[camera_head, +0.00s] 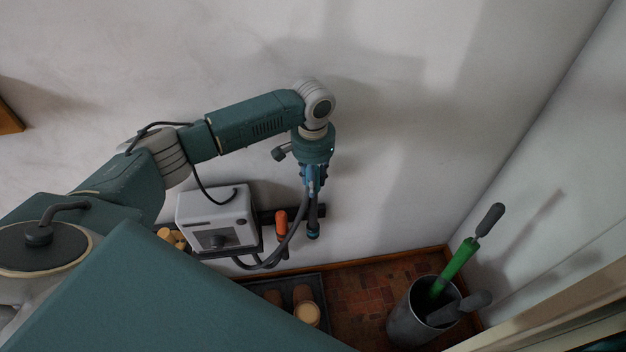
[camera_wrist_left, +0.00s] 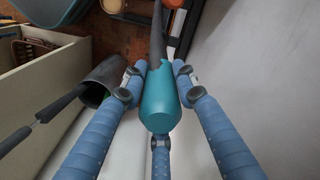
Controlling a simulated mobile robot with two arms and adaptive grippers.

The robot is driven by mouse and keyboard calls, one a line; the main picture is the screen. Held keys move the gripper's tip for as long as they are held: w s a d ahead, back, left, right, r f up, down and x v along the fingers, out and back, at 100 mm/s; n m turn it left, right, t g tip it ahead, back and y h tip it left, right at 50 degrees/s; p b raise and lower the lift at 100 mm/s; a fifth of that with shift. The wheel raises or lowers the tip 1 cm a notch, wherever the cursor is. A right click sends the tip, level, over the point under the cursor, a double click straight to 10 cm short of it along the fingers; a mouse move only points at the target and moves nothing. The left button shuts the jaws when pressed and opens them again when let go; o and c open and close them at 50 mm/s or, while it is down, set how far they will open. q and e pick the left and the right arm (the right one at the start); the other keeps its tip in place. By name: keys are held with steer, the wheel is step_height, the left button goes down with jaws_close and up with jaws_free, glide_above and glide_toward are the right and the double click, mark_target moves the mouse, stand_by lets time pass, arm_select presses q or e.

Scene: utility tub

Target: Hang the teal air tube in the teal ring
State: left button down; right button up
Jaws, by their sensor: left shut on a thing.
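My left gripper (camera_head: 314,180) points down at the wall beside the grey box. Its blue fingers are closed around the teal air tube (camera_wrist_left: 160,98). In the left wrist view the tube's teal body sits between the three fingers, with a dark grey hose (camera_wrist_left: 157,42) running away from it. In the head view the fingers mostly hide the tube. A dark cylinder with a teal-blue end (camera_head: 313,235) shows just below the fingers; I cannot tell whether it is part of the tube. I cannot make out the teal ring for certain. My right gripper is not in view.
A grey box (camera_head: 217,219) is by the wall, with an orange-handled piece (camera_head: 281,222) on a dark rail (camera_head: 320,211). A dark tray (camera_head: 322,290) lies below. A grey bin (camera_head: 405,318) with a green-handled tool (camera_head: 455,267) stands right. Open floor lies between tray and bin.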

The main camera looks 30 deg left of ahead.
arm_select(q)
steer(key=b, duration=0.3)
glide_above(313, 214)
steer(key=w, duration=0.1)
step_height(313, 214, down, 8)
steer(key=shift+a+r, duration=0.15)
steer(key=shift+a, duration=0.15)
stand_by(2.7)
steer(key=shift+w+f+b, duration=0.1)
steer(key=shift+f+b, duration=1.7)
steer(key=shift+f, duration=2.4)
